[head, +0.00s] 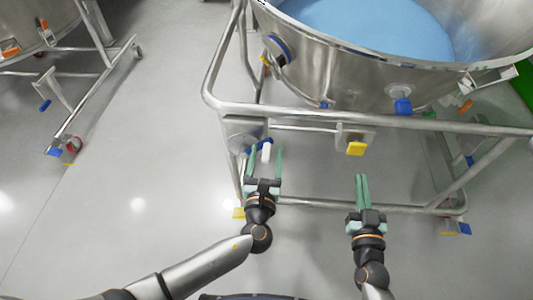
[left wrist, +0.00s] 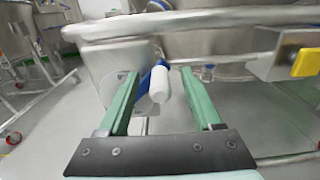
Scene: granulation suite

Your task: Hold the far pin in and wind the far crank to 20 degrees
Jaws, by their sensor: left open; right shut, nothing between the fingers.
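A crank with a blue arm (head: 250,148) and a white handle (head: 266,152) sits on a box at the left of the stand's front. My left gripper (head: 266,163) is open, with its green fingers either side of the white handle. The left wrist view shows the handle (left wrist: 159,86) between the fingers, apart from both. A yellow knob (head: 356,148), probably the pin, sits on a bracket to the right and also shows in the left wrist view (left wrist: 305,63). My right gripper (head: 362,180) is shut and empty below it, apart from it. I cannot tell whether the pin is in.
A steel bowl (head: 330,75) with blue contents stands in a tubular frame (head: 380,122) above the crank and knob. A blue knob (head: 403,106) is on the bowl's front. A lower rail (head: 405,209) runs behind my right gripper. Another wheeled stand is at the upper left. Floor between is clear.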

